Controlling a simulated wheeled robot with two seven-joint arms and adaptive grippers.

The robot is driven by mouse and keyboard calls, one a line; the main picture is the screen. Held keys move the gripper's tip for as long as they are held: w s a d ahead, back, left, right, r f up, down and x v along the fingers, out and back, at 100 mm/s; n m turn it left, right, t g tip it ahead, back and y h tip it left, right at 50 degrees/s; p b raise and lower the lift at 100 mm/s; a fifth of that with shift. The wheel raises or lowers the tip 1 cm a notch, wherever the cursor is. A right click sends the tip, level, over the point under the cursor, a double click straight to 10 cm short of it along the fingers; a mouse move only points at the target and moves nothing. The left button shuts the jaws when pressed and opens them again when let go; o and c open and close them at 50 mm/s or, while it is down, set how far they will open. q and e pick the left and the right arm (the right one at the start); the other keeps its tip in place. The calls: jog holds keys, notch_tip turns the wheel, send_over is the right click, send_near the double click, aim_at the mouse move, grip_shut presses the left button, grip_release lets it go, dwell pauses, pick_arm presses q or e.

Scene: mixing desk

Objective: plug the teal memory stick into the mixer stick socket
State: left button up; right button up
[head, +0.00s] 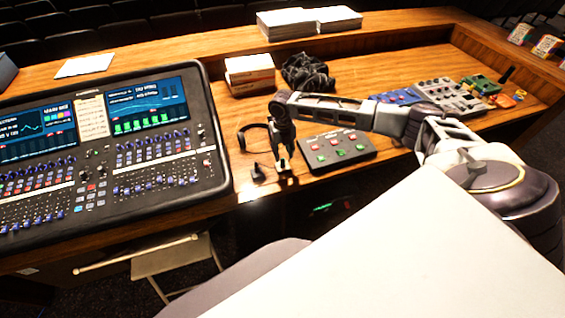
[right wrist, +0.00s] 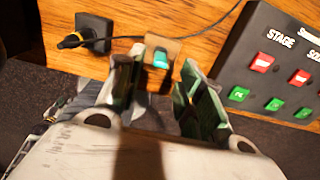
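The teal memory stick (right wrist: 161,58) stands on a small tan block (right wrist: 148,45) near the desk's front edge in the right wrist view. My right gripper (right wrist: 160,82) is open, with one finger on each side of the stick's line; I cannot tell whether either touches it. In the head view my right gripper (head: 283,166) points down at the front edge and hides the stick. The mixer (head: 110,150) is the large black console with two lit screens at left. I cannot make out its stick socket. My left gripper is not in view.
A black block (right wrist: 95,33) with a yellow-ended cable plug is left of the stick. A button box (head: 336,149) with red and green keys lies right of the gripper. Headphones (head: 250,132) lie behind. Pedals (head: 445,95) and paper stacks (head: 308,22) are farther back.

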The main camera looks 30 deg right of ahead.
aim_at(283, 165)
jog(key=shift+f+b, duration=0.85)
jog(key=shift+f, duration=0.45)
jog(key=shift+f+b, duration=0.4)
jog(key=shift+f, duration=1.45)
jog(key=shift+p, duration=0.7)
grip_shut()
jog(key=c, duration=0.8)
grip_release()
jog(key=o, duration=1.5)
jog(key=shift+o, duration=0.2)
